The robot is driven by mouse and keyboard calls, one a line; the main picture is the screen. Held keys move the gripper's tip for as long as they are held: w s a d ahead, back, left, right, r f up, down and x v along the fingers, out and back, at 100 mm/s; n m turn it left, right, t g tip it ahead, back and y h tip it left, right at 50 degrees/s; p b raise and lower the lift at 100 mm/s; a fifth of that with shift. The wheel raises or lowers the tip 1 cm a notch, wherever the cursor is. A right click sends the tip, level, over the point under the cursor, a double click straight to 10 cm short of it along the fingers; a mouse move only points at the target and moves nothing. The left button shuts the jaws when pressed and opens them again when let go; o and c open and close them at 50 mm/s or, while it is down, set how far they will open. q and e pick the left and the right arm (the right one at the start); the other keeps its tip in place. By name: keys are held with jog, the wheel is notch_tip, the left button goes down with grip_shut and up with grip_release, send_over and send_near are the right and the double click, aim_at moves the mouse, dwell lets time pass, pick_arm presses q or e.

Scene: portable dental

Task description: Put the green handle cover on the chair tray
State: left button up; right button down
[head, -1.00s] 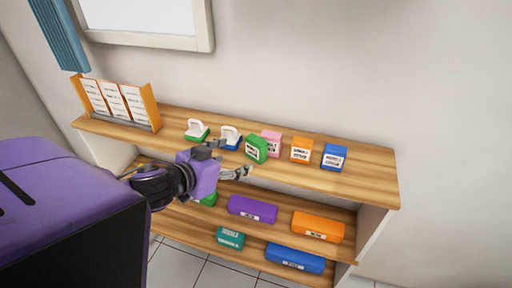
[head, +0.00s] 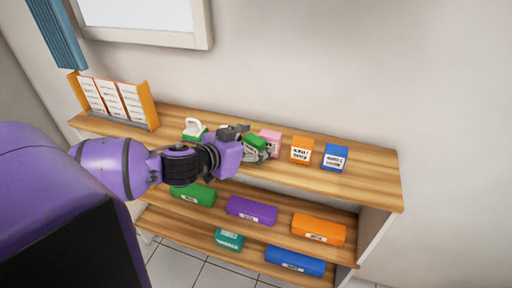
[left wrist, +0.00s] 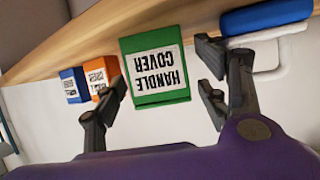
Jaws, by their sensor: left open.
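The green handle cover (head: 256,142) is a small green box on the top shelf of the wooden shelf unit. In the left wrist view its white "HANDLE COVER" label (left wrist: 159,69) shows upside down. My left gripper (head: 248,144) is at the box, and it also shows in the left wrist view (left wrist: 162,88). Its fingers are open, one on either side of the box, with gaps visible between box and fingers. The gripper partly covers the box in the head view. My right gripper and the chair tray are not in view.
A pink box (head: 271,142) stands close beside the green one. An orange box (head: 301,150) and a blue box (head: 335,157) stand farther right on the top shelf (head: 375,175). A white-handled green item (head: 194,130) is to the left. Lower shelves hold several coloured cases.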

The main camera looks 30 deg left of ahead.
pick_arm(q)
jog(key=shift+w, duration=0.1)
jog(key=shift+c, duration=0.5)
jog(key=c, duration=0.9)
